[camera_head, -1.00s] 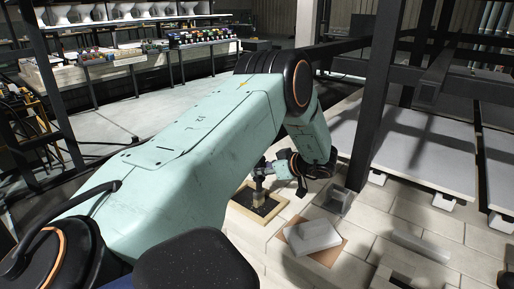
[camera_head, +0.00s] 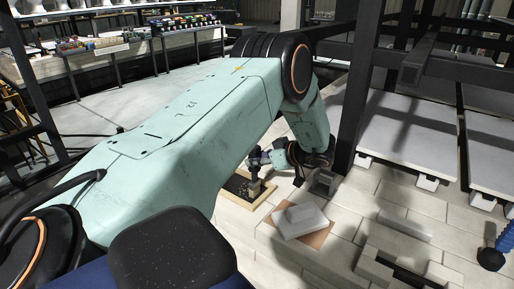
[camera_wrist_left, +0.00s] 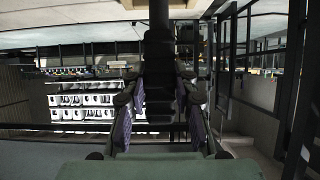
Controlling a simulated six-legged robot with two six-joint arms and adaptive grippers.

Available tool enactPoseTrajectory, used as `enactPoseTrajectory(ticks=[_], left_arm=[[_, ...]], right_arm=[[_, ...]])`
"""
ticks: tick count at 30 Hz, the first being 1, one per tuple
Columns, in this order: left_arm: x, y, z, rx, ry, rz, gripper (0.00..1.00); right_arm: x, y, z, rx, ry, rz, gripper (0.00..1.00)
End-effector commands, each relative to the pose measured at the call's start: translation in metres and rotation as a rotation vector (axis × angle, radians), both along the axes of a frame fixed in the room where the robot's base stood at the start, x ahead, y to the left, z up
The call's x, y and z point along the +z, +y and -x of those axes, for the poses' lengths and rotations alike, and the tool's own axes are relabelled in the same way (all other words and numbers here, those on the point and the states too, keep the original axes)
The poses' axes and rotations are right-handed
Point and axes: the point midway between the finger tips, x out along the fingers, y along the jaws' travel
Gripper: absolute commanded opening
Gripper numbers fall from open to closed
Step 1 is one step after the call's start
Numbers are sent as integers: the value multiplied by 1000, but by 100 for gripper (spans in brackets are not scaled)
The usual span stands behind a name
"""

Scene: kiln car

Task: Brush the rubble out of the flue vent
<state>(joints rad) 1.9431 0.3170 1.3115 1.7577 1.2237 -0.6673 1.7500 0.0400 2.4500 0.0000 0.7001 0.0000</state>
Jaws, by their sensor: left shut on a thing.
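My left gripper (camera_head: 262,158) is shut on an upright brush (camera_head: 255,183), over a shallow wood-framed tray (camera_head: 262,201) with a dark inside. The brush's lower end is at or just above that dark inside; I cannot tell if it touches. In the left wrist view my gripper (camera_wrist_left: 160,95) has its two fingers on either side of a dark piece, part of what it holds. A dark slot (camera_head: 405,271) among pale bricks at the lower right looks like the flue vent. Any rubble in it is too small to make out. My right gripper is not in view.
A pale block (camera_head: 300,219) lies on a brown sheet (camera_head: 318,240). A dark post (camera_head: 361,85) rises behind. Bare brick lies between the sheet and slot.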

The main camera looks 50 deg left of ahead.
Motion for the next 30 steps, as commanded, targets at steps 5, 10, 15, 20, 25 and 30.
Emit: enactPoseTrajectory(ticks=[5,10,15,20,25,30], left_arm=[[0,7,2,2,-1,1,0],[1,20,5,3,-1,0,0],[0,33,8,2,-1,0,0],[0,44,11,2,-1,1,0],[0,56,13,1,-1,1,0],[0,59,14,0,0,0,0]], right_arm=[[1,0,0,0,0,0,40],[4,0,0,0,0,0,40],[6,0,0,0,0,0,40],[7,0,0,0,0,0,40],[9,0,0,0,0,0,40],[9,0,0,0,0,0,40]])
